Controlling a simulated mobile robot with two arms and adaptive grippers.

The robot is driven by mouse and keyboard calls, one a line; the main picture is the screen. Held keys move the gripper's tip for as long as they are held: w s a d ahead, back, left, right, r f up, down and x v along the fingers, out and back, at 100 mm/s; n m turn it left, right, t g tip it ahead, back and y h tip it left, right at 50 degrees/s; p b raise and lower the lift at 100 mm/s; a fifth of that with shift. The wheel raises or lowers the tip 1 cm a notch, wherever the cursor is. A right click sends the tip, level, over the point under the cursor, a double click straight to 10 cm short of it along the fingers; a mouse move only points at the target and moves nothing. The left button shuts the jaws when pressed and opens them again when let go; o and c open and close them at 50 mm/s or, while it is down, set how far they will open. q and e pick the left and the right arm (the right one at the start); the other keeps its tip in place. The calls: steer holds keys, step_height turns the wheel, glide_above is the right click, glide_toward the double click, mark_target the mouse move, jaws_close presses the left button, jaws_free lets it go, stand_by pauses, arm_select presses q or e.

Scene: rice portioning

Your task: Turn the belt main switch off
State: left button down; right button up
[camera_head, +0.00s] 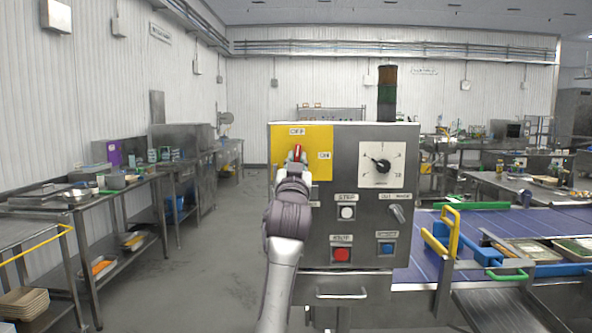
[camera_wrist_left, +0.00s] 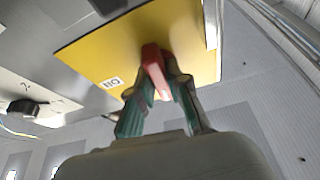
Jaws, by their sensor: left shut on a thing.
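The belt main switch is a red handle (camera_head: 298,151) on a yellow plate (camera_head: 316,139) at the upper left of the grey control panel (camera_head: 344,247). An OFF label is above the handle and an ON label is to its right. The handle looks about upright, towards OFF. My left gripper (camera_head: 297,162) is in front of the plate, its fingers closed around the handle. In the left wrist view the red handle (camera_wrist_left: 153,62) sits between the two fingertips (camera_wrist_left: 157,85), against the yellow plate (camera_wrist_left: 105,55). The fingers hide part of the handle. My right gripper is not in view.
The panel also has a dial (camera_head: 381,165), a grey knob (camera_head: 397,213), a red button (camera_head: 341,254) and a blue button (camera_head: 387,248). A blue conveyor belt (camera_head: 470,228) with trays is at the right. Steel tables (camera_head: 110,200) line the left; the floor between is clear.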

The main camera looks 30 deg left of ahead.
arm_select(q)
steer(key=shift+d+f+n+y+b, duration=0.1)
steer(key=shift+n+y+b, duration=0.25)
steer(key=shift+n, duration=0.45)
steer(key=shift+g, duration=0.3)
steer(key=c, duration=1.1)
jaws_free()
steer(key=shift+y, duration=0.25)
steer(key=v, duration=1.2)
